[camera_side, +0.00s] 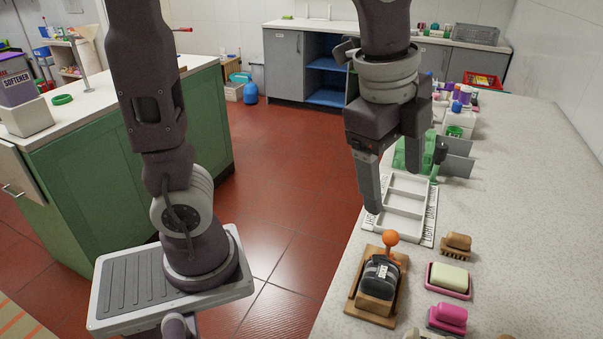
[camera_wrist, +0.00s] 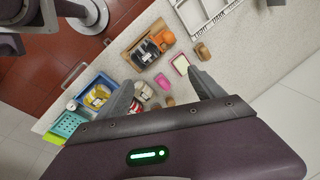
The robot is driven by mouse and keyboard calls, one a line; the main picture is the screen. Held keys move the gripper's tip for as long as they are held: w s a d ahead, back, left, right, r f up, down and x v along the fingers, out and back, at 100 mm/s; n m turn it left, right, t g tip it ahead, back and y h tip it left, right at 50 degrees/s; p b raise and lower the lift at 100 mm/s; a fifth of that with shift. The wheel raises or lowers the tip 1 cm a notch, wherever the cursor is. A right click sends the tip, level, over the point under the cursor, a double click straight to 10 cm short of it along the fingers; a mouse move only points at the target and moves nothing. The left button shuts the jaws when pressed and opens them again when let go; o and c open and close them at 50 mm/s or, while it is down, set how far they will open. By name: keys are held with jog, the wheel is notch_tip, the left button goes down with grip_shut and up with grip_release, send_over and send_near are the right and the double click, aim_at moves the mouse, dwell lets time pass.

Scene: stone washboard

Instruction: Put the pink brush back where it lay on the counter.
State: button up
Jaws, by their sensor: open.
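A pink brush (camera_side: 449,316) rests on the counter (camera_side: 535,200) near the bottom of the side view, in front of a pink soap dish (camera_side: 466,294) with cream soap. My gripper (camera_side: 393,185) is open and empty. It points down above the counter, near the white divided tray, apart from the pink things. Whether the pink brush lies on something is unclear.
A wooden holder (camera_side: 353,305) carries a black item and an orange-knobbed one. A wooden brush (camera_side: 456,242) lies behind the soap dish. The white divided tray (camera_side: 427,211) and green items (camera_side: 411,153) stand farther back. The counter's right side is clear.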

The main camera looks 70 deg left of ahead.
jog(key=s+a+n+t, duration=0.1)
jog(key=s+a+n, duration=0.2)
jog(key=s+n, duration=0.3)
jog(key=s+a+n+t, duration=0.1)
jog(key=s+a+n, duration=0.2)
jog(key=s+n, duration=0.4)
jog(key=shift+a+f+n+t, duration=0.25)
jog(key=shift+f+n+t, duration=0.15)
jog(key=shift+n, duration=0.1)
